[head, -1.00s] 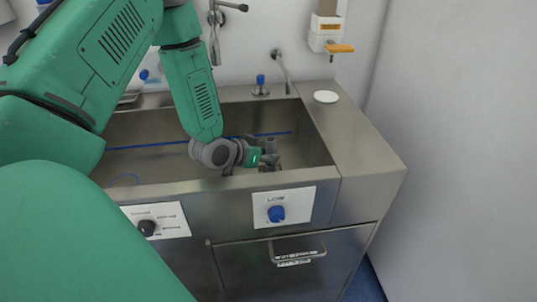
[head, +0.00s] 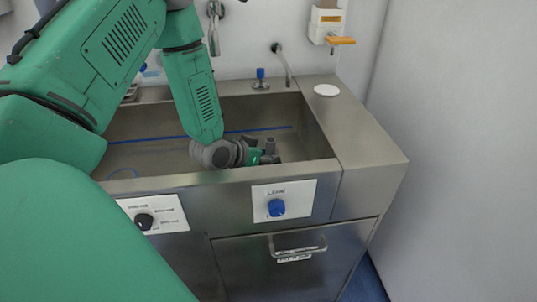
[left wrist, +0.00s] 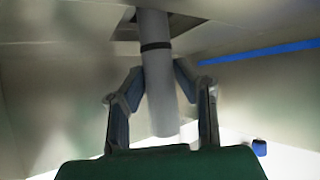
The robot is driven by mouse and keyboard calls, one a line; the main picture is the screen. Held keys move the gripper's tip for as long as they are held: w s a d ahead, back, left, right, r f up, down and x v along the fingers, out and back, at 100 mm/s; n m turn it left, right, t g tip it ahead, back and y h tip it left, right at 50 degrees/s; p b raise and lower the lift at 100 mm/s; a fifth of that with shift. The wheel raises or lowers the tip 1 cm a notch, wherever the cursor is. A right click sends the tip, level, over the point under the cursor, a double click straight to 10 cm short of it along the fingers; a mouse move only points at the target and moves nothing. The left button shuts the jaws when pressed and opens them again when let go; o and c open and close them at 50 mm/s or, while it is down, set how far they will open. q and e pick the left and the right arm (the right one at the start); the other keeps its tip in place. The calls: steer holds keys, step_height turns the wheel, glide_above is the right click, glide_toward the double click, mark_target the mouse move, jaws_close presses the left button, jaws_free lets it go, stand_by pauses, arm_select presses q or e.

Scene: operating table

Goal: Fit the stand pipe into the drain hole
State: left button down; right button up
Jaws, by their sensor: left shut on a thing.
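The stand pipe is a grey tube with a dark band. In the left wrist view the stand pipe (left wrist: 160,90) runs between my left gripper's fingers (left wrist: 165,85). Its upper end in that picture reaches a dark square opening, the drain hole (left wrist: 185,24); I cannot tell how deep it sits. In the head view my left gripper (head: 267,155) is low inside the steel sink near the front wall, shut on the pipe, whose grey top (head: 270,145) shows upright. The front rim hides the pipe's lower part and the drain. My right gripper is not in view.
The steel sink (head: 165,182) has a front wall close to my left gripper. A blue-topped tap (head: 260,78) and a spout (head: 282,62) are at the back. A flat ledge with a white disc (head: 326,90) lies to the right. A blue strip (left wrist: 262,52) runs along the sink wall.

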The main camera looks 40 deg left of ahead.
mark_target(269, 141)
arm_select(q)
steer(key=shift+f+b, duration=0.35)
steer(key=shift+f, duration=0.25)
steer(key=c, duration=1.2)
jaws_free()
step_height(269, 141, up, 10)
steer(key=shift+r, duration=0.1)
